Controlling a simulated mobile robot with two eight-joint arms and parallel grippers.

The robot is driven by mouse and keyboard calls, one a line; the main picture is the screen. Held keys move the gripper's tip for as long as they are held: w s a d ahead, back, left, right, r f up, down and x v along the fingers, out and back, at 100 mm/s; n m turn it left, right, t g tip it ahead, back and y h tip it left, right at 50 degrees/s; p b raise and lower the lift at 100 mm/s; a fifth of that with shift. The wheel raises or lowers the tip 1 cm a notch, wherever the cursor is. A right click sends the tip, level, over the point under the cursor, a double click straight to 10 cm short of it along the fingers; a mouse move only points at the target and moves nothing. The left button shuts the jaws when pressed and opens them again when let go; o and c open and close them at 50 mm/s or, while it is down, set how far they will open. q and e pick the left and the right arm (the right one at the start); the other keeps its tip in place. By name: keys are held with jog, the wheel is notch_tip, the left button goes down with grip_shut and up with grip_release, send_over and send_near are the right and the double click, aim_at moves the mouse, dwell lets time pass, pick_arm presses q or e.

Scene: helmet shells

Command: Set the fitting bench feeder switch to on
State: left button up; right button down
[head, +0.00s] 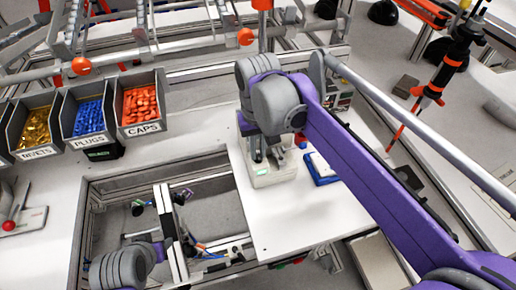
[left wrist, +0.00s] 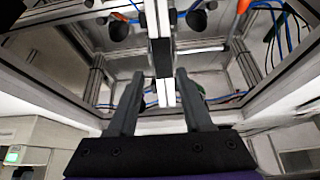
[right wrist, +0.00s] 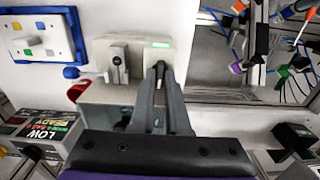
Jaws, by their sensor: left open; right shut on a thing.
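The switch box (head: 275,178) is a pale unit on the white bench, with a lit green lamp on its face. It also shows in the right wrist view (right wrist: 100,47), where the green lamp is at its upper right and a grey lever in a slot is at its left. My right gripper (head: 262,158) is over the box. In the right wrist view my right gripper (right wrist: 160,72) has its fingers together at the slot below the lamp. What they grip, seemingly a switch lever, is mostly hidden. My left gripper (left wrist: 160,88) is open and empty above the frame opening.
Bins of rivets (head: 35,128), plugs (head: 88,118) and caps (head: 140,104) stand at the left. A blue-edged panel with coloured buttons (right wrist: 40,38) lies beside the box. The framed opening (head: 100,190) drops below the bench.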

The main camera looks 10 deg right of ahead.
aim_at(258, 155)
jog(key=shift+n, duration=0.3)
jog(key=c, duration=0.9)
grip_release()
notch_tip(258, 155, up, 11)
jog(key=shift+p, duration=0.35)
jog(key=shift+f, duration=0.1)
